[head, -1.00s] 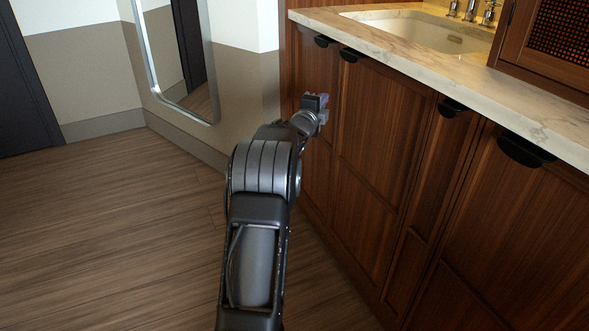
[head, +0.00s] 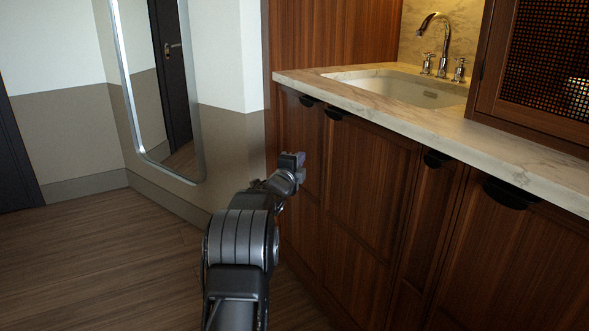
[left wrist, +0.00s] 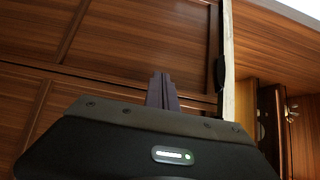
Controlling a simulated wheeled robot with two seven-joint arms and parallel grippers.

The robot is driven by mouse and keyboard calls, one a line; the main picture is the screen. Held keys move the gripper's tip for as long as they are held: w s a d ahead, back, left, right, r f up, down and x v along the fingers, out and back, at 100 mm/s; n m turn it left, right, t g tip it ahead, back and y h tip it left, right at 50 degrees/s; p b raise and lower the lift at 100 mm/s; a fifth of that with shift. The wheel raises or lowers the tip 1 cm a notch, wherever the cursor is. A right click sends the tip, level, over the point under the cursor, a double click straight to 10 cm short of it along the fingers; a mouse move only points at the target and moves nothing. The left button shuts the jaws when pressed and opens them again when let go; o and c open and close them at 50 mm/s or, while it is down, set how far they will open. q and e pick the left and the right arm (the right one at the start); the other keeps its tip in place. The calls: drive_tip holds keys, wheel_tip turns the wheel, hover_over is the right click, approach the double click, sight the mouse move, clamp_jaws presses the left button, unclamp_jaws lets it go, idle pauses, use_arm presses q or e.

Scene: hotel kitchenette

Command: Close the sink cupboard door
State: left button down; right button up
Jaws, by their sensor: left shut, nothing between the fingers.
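The sink cupboard is dark brown wood under a pale marble counter. Its left sink cupboard door (head: 300,205) and the wider door beside it (head: 372,180) look flush with the front; I see no gap. Black cup handles sit at the doors' top edges, one on the wider door (head: 335,113). My left gripper (head: 292,165) is shut and empty, in front of the left door at its upper part. Contact with the door cannot be told. In the left wrist view the shut fingers (left wrist: 162,90) point at the brown wood front. My right gripper is not in view.
The marble counter (head: 430,120) overhangs the doors and holds a white sink (head: 390,88) with a chrome tap (head: 435,30). A mesh-fronted cabinet (head: 545,75) stands on the counter at right. A framed mirror (head: 160,90) hangs at left. The wood floor (head: 110,255) at left is clear.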

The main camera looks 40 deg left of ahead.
use_arm(q)
drive_tip(key=s+a+p, duration=0.2)
drive_tip(key=s, duration=0.7)
drive_tip(key=shift+s+a, duration=0.3)
drive_tip(key=shift+a, duration=0.05)
